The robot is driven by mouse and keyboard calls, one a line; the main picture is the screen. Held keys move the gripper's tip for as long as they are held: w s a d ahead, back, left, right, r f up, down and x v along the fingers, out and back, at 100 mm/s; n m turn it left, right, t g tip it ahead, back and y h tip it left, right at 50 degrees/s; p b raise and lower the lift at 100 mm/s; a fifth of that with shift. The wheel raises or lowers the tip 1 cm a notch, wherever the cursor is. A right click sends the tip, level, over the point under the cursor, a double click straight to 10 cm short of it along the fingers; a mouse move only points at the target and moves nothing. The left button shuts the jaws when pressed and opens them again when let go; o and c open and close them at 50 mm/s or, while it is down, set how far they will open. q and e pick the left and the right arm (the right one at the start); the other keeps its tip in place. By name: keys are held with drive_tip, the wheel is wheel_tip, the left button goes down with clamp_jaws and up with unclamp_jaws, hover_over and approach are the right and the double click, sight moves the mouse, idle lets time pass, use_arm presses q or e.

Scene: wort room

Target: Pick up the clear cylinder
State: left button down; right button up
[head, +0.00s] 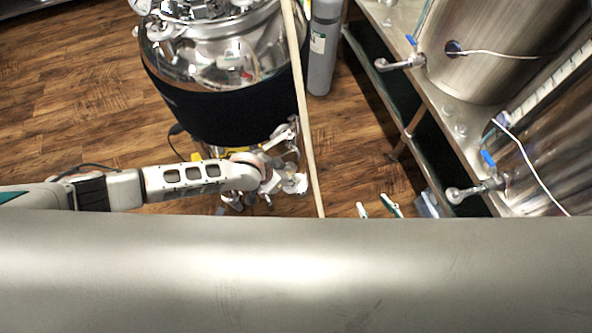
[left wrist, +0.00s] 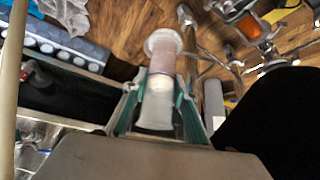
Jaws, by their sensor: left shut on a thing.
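The clear cylinder (left wrist: 163,62) shows in the left wrist view, with wide round flanges at its ends and a pinkish tint. My left gripper (left wrist: 158,100) has its teal fingers on both sides of it, closed against its lower part. In the head view my left gripper (head: 286,168) is at the end of the arm from the left, just below the black-jacketed tank; the cylinder is hard to make out there. Two teal-and-white fingertips of my right gripper (head: 378,209) stand apart above the grey surface's edge; the rest is hidden.
The black-jacketed steel tank (head: 225,105) stands close to my left gripper. A pale pole (head: 304,100) runs beside it, with a grey gas cylinder (head: 322,50) behind. A steel bench (head: 445,120) with valved kettles is on the right. A broad grey surface (head: 300,280) fills the foreground.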

use_arm(q)
drive_tip(key=s+a+p, duration=0.2)
drive_tip(key=s+a, duration=0.7)
drive_tip(key=a, duration=0.2)
drive_tip(key=shift+s, duration=0.2)
idle(0.9)
